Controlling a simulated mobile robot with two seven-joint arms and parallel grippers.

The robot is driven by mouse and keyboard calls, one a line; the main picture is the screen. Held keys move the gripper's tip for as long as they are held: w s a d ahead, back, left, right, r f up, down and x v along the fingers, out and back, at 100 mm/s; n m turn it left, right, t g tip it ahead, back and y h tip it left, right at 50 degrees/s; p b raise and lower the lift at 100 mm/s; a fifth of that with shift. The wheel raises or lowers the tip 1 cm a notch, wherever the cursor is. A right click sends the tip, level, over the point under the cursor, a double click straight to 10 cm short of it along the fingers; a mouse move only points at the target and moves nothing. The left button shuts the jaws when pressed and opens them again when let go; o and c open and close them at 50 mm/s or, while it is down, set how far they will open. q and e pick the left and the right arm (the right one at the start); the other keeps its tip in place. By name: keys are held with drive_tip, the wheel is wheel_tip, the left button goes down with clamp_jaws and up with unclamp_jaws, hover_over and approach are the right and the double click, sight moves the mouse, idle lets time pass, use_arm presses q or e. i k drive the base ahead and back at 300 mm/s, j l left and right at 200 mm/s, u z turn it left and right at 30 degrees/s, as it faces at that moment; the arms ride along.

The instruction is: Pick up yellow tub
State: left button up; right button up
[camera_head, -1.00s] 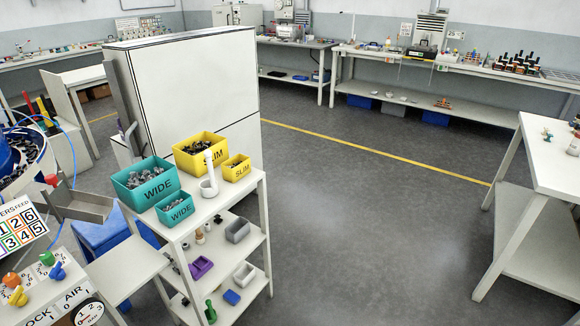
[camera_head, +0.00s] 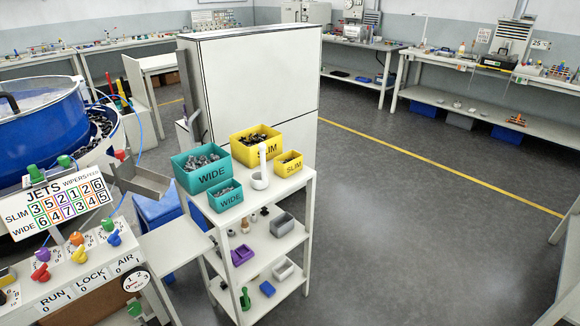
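A large yellow tub (camera_head: 246,155) marked SLIM stands on the top shelf of a white rack (camera_head: 262,204), filled with small dark parts. A white holder (camera_head: 260,180) with an upright post stands between the tubs. Neither of my grippers is in view.
Lower rack shelves hold a purple bin (camera_head: 243,254), grey bins and small items. A control panel (camera_head: 75,265) and a blue bowl machine (camera_head: 45,120) stand at left. A white cabinet (camera_head: 262,85) stands behind the rack. The floor (camera_head: 400,240) to the right is clear.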

sight(288, 164)
drive_tip(key=i+j+u, duration=0.15)
drive_tip(key=i+u, duration=0.2)
drive_tip(key=i+j+u, duration=0.1)
drive_tip(key=i+u, duration=0.25)
drive_tip(key=k, duration=0.05)
